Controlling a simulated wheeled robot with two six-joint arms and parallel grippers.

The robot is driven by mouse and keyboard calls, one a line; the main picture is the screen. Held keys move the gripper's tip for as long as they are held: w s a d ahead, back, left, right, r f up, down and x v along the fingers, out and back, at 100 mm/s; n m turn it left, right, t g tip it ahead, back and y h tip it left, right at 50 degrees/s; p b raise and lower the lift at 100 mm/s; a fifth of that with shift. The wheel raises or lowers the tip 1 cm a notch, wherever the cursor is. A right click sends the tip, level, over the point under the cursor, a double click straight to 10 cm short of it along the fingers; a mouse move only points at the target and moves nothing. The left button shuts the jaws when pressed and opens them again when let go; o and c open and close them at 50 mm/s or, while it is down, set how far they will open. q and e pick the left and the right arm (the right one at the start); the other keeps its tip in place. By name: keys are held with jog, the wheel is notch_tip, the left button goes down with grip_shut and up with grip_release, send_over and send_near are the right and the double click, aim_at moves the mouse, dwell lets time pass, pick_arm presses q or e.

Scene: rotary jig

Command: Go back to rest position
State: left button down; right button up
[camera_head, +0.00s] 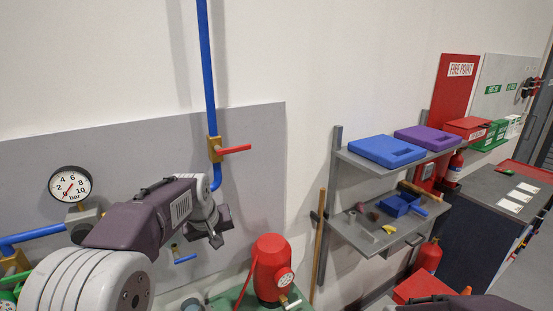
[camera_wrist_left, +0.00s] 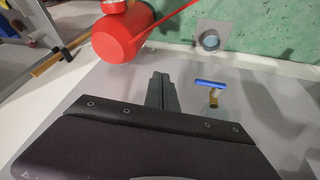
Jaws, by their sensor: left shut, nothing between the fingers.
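My left arm reaches in from the left in the camera_head view, with my left gripper (camera_head: 216,240) in front of the grey wall panel (camera_head: 255,130). In the left wrist view the fingers of my left gripper (camera_wrist_left: 161,76) are together, with nothing between them. The gripper is apart from the small blue-handled tap (camera_head: 184,259), which also shows in the wrist view (camera_wrist_left: 210,84). It hangs below the brass valve (camera_head: 214,149) with the red lever (camera_head: 235,149) on the blue pipe. My right gripper is not in view.
A red tank (camera_head: 270,268) with a dial stands right of my left gripper, on a green surface (camera_head: 228,299). A pressure gauge (camera_head: 70,185) is on the left. Shelves (camera_head: 345,156) with blue and purple cases stand further right, beyond a wooden pole (camera_head: 318,248).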

pick_arm(q)
jog(key=s+d+f+m+g+b, duration=0.2)
jog(key=s+f+m+g+b, duration=0.2)
jog(key=s+f, duration=1.9)
notch_tip(320, 180, down, 3)
jog(key=shift+f+b, duration=0.1)
jog(key=shift+b, duration=1.15)
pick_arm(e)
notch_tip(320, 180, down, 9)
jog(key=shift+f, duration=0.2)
pick_arm(q)
jog(key=shift+d, duration=0.1)
